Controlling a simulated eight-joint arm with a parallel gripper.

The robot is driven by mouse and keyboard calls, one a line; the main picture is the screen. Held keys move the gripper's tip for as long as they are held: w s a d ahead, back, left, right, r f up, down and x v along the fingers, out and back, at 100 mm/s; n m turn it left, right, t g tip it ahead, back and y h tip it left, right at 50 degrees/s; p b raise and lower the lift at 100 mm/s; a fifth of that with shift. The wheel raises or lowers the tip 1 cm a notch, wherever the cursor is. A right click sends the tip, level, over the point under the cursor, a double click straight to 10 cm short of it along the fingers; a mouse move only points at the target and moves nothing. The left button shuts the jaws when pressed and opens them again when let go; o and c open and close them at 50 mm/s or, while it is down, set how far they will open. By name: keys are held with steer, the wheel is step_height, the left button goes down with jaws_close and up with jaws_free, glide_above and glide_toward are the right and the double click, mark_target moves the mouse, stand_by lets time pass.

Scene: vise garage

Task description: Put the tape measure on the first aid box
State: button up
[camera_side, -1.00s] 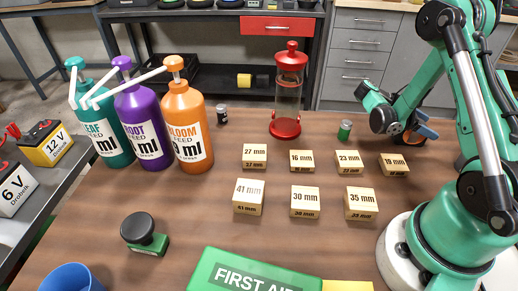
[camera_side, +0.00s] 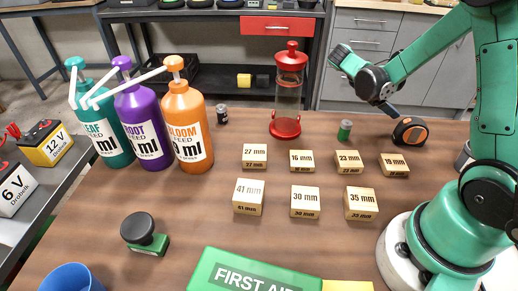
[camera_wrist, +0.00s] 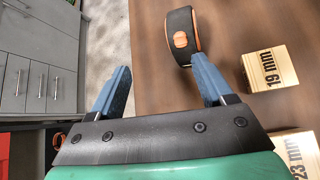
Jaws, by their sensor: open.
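The tape measure (camera_side: 410,131), black with orange, stands on the table at the back right, behind the 19 mm block. In the wrist view the tape measure (camera_wrist: 179,38) is just beyond the tip of my right-hand finger, off to the right of the gap's middle. My gripper (camera_side: 393,111) is above and to the left of the tape measure in the side view. In the wrist view my gripper (camera_wrist: 161,70) has its two blue fingers spread with nothing between them. The green first aid box (camera_side: 250,272) lies at the front edge, partly cut off by the frame.
Several wooden size blocks (camera_side: 304,201) stand mid-table. A small green-capped can (camera_side: 345,130) and a red-capped glass cylinder (camera_side: 288,95) stand left of the tape measure. Three pump bottles (camera_side: 187,125) stand at left. A black-knobbed stamp (camera_side: 144,234) is at front left.

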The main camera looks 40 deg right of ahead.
steer(key=w+a+r+m+t+y, duration=0.2)
steer(key=a+t, duration=0.3)
steer(key=a, duration=0.2)
steer(key=w+a+r+m+t+y, duration=0.2)
steer(key=a+t+y, duration=0.1)
steer(key=a, duration=0.5)
steer(key=shift+r+t, duration=0.2)
steer(key=shift+t, duration=0.7)
steer(key=shift+o, duration=0.5)
steer(key=a+r+m+t+y, duration=0.1)
steer(key=a+m+t+y, duration=0.2)
steer(key=a, duration=0.4)
steer(key=shift+s+a+r+m+y, duration=0.3)
steer(key=shift+a+y, duration=0.05)
steer(key=shift+y, duration=0.05)
steer(key=shift+d, duration=0.15)
